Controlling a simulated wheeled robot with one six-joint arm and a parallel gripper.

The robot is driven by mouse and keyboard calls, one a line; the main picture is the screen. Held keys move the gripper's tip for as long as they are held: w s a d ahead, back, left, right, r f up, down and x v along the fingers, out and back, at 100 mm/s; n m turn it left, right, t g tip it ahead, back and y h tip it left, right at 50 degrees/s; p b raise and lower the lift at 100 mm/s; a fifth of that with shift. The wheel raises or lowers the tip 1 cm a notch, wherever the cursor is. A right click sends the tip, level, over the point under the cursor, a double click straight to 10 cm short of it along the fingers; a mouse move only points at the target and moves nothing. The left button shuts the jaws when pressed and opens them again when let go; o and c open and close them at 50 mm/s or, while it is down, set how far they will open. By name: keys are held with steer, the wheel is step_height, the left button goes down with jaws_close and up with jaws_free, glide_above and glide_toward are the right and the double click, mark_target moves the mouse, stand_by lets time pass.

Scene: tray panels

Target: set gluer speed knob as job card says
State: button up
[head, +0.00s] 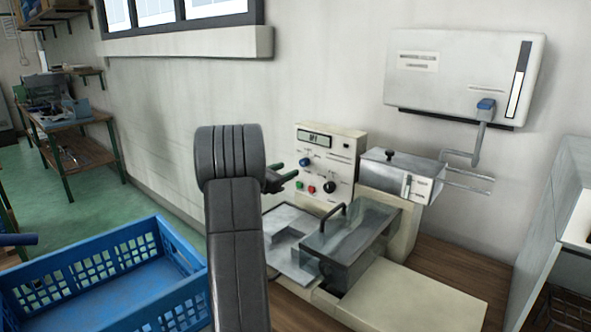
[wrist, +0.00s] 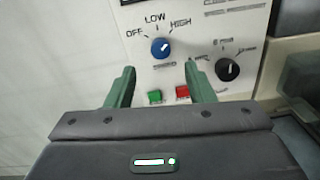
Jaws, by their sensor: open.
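A cream control panel (head: 325,148) stands on the machine at the wall. In the wrist view it carries a blue knob (wrist: 162,48) under the marks OFF, LOW and HIGH; its white line points up and right, towards HIGH. I cannot tell which is the gluer speed knob. My gripper (wrist: 159,70) is open and empty, its green fingers just below and either side of the blue knob, apart from it. I cannot make out a job card.
A green button (wrist: 154,97) and a red button (wrist: 182,91) sit below the blue knob. A small display (head: 315,138) tops the panel, too small to read surely. A blue crate (head: 100,270) is at left.

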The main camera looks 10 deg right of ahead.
mark_target(302, 164)
steer(key=v, duration=0.6)
steer(key=shift+s, duration=0.2)
steer(key=shift+w, duration=0.1)
steer(key=p+x, duration=0.1)
steer(key=x, duration=1.2)
steer(key=shift+w+d, duration=0.2)
steer(key=shift+w, duration=0.05)
